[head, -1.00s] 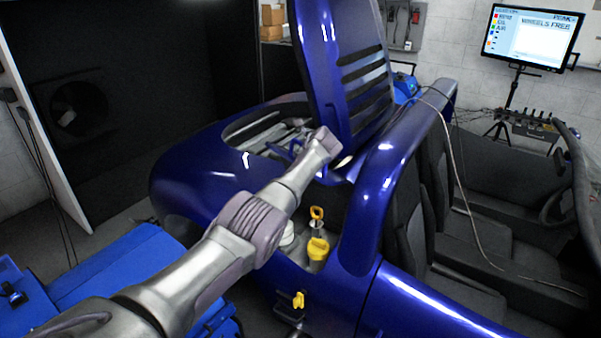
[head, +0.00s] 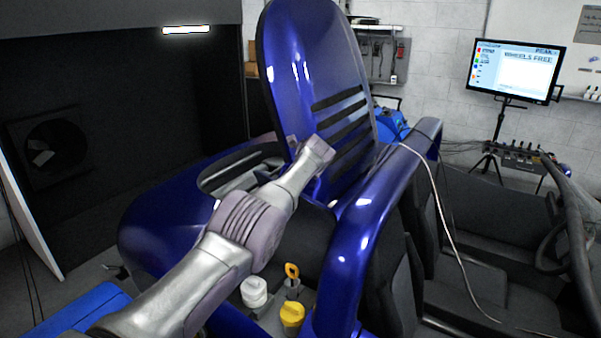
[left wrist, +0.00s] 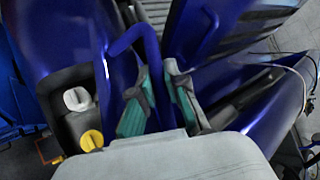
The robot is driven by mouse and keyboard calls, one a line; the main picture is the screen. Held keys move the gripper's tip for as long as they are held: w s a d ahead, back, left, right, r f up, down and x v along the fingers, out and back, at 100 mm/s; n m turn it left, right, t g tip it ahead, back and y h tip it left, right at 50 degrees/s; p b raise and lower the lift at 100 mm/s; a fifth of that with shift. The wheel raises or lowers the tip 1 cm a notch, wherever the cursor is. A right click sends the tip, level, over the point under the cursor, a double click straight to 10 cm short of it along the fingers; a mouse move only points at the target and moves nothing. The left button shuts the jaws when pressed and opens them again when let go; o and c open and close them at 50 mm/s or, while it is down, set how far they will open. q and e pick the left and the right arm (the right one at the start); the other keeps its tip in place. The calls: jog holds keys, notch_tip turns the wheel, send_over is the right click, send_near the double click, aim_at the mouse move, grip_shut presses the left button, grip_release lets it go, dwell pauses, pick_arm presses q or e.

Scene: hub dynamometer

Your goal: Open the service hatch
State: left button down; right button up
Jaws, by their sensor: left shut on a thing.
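The service hatch (head: 310,75) is a glossy blue panel with dark slots. It stands raised at a steep tilt over the rear of the blue car, and its blue edge also shows in the left wrist view (left wrist: 205,30). My left arm crosses in front of its lower part in the head view. In the left wrist view my left gripper (left wrist: 158,75) has its green-padded fingers closed around a blue bent bar handle (left wrist: 127,40). The grip itself is hidden in the head view by my wrist. My right gripper is in no view.
The engine opening (head: 235,168) lies left of the hatch. A yellow cap (head: 292,315), a white cap (head: 254,291) and a yellow ring handle (head: 292,270) sit in a recess below. A blue roll bar (head: 365,220) rises on the right, with a cable (head: 437,190) beyond.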

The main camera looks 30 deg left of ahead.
pick_arm(q)
jog(key=c, duration=1.3)
grip_release()
jog(key=shift+c, duration=0.2)
jog(key=shift+o, duration=0.8)
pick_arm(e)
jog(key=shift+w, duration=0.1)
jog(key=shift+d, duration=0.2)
